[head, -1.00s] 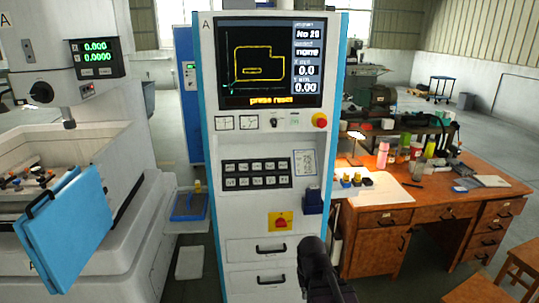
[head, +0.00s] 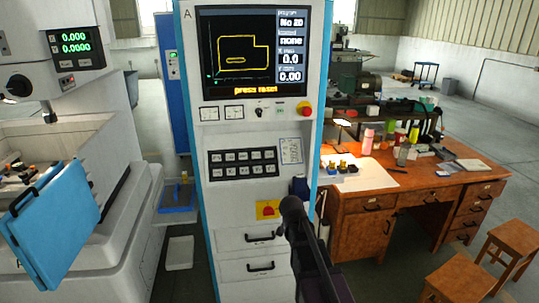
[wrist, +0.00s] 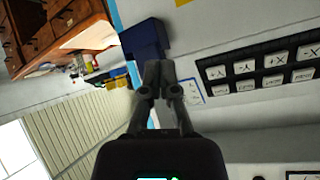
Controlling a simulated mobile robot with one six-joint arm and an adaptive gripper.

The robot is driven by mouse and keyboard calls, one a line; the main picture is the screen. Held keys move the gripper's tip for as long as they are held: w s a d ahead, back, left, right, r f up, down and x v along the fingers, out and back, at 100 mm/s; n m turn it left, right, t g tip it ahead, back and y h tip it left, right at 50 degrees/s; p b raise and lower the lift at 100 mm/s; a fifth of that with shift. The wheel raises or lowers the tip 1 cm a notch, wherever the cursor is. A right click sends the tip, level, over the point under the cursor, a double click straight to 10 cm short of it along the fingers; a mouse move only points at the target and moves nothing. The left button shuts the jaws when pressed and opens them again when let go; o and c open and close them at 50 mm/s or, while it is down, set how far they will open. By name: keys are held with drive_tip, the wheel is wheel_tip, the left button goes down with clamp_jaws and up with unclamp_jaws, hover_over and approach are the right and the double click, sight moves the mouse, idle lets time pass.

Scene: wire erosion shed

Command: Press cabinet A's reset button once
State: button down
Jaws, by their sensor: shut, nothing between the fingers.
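Cabinet A (head: 200,130) is the tall white and blue console in the middle of the head view, marked A at its top left. Its screen (head: 236,52) reads "press reset". I cannot read which one is the reset button. My gripper (wrist: 160,68) is shut and empty in the wrist view, close to the dark blue box on the cabinet's side. The keypad (wrist: 262,72) lies right of it.
The dark blue box (wrist: 147,38) juts out at the fingertips. A red switch on yellow (head: 268,210) sits above two drawers. A wooden desk (head: 360,203) with bottles stands right, and stools (head: 465,280) nearer. A machine with a blue panel (head: 48,220) stands left.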

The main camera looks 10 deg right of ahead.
sight(268, 151)
drive_tip(key=w+a+r+m+t+y+p, duration=0.1)
drive_tip(key=w+a+r+t+y, duration=0.2)
drive_tip(key=w+r+t, duration=0.6)
drive_tip(key=shift+w+a+r, duration=0.3)
drive_tip(key=shift+w+r, duration=2.3)
drive_tip(key=shift+r, duration=0.7)
drive_tip(key=shift+w+f, duration=0.1)
drive_tip(key=shift+w+f+b, duration=0.85)
drive_tip(key=shift+w, duration=0.3)
drive_tip(key=shift+w+f+b, duration=0.8)
drive_tip(key=shift+w, duration=0.4)
drive_tip(key=shift+w+f+b, duration=0.85)
drive_tip(key=shift+w, duration=0.3)
drive_tip(key=shift+w+f+b, duration=0.45)
drive_tip(key=shift+w, duration=0.2)
drive_tip(key=shift+s+r, duration=0.1)
drive_tip(key=shift+s, duration=0.05)
drive_tip(key=shift+s+r+p, duration=0.35)
drive_tip(key=shift+s+p, duration=0.15)
drive_tip(key=shift+s+r, duration=0.1)
